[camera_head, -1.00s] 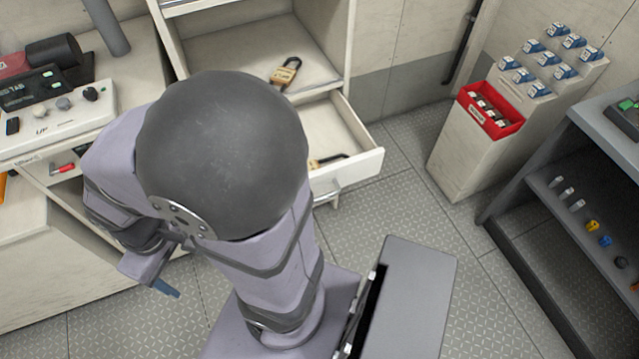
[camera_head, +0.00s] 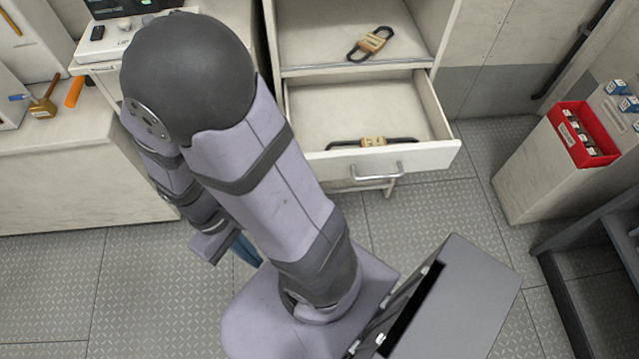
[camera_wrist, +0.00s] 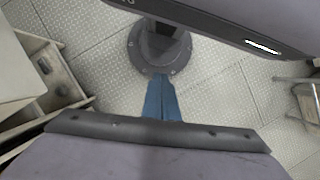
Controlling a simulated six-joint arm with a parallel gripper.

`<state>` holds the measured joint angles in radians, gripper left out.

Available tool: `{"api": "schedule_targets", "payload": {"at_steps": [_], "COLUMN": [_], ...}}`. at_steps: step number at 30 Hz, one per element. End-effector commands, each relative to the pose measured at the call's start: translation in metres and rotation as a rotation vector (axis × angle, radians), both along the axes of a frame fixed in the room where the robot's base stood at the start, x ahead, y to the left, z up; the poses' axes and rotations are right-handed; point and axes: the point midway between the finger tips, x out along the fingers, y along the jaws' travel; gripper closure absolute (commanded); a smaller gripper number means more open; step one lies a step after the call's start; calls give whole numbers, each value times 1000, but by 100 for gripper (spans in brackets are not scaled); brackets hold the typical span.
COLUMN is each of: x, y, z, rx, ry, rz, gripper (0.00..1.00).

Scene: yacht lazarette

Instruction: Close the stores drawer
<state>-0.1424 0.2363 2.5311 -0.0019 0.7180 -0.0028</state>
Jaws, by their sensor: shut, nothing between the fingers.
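The stores drawer (camera_head: 398,160) is pulled out below an open shelf compartment in the head view. Its front has a bar handle (camera_head: 378,171).
A red bin (camera_head: 583,134) sits on a pale stand at the right. A grey box (camera_head: 455,300) stands at the front right. A pale bench (camera_head: 75,170) is at the left. Floor is clear before the drawer.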

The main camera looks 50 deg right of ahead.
Motion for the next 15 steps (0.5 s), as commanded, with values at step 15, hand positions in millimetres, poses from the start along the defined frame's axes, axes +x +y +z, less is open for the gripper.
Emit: {"api": "schedule_targets", "payload": {"at_steps": [15], "x": [-47], "y": [-39], "z": [-142], "rx": [-124], "ry": [523], "rz": [460], "gripper": [100]}}
